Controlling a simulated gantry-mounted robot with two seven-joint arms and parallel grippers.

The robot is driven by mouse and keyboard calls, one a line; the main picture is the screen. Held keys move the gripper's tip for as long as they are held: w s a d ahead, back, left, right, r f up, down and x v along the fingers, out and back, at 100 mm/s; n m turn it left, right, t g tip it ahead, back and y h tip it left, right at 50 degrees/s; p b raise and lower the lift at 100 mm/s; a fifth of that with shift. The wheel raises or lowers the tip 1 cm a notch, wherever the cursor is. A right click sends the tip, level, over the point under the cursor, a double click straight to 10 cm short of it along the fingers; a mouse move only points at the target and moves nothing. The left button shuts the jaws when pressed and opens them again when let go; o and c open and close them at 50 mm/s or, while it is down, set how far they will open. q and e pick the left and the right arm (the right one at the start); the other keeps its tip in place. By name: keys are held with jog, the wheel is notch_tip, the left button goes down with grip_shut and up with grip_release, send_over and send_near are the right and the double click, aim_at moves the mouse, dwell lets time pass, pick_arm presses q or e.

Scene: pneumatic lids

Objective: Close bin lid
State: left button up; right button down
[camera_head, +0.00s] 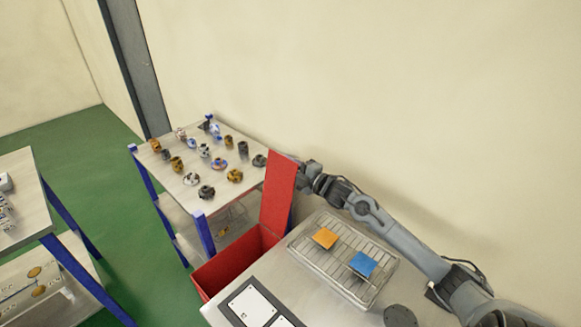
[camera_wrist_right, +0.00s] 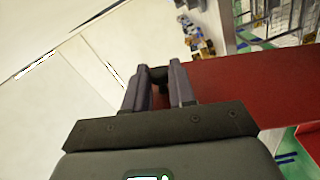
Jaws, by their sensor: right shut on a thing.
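The red bin (camera_head: 235,265) stands between the tables, with its opening showing. Its red lid (camera_head: 279,195) stands raised, nearly upright, at the bin's right side. The lid also fills the right of the right wrist view (camera_wrist_right: 255,95). My right gripper (camera_head: 303,167) is at the upper right edge of the lid. In the right wrist view its fingers (camera_wrist_right: 158,73) are closed around a small dark part, seemingly the lid's handle, which the fingers partly hide. My left gripper is not in view.
A table (camera_head: 222,188) with several small machine parts stands behind the bin. A wire tray (camera_head: 330,262) with an orange square (camera_head: 325,238) and a blue square (camera_head: 363,264) lies right of the bin. The wall is close behind my right arm.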

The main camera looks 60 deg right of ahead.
jog(key=shift+a, duration=0.15)
jog(key=shift+a+r, duration=0.2)
jog(key=w+a+n, duration=0.2)
jog(key=a+n, duration=0.5)
jog(key=a, duration=0.8)
jog(key=shift+a, duration=0.25)
jog(key=shift+w+r, duration=0.1)
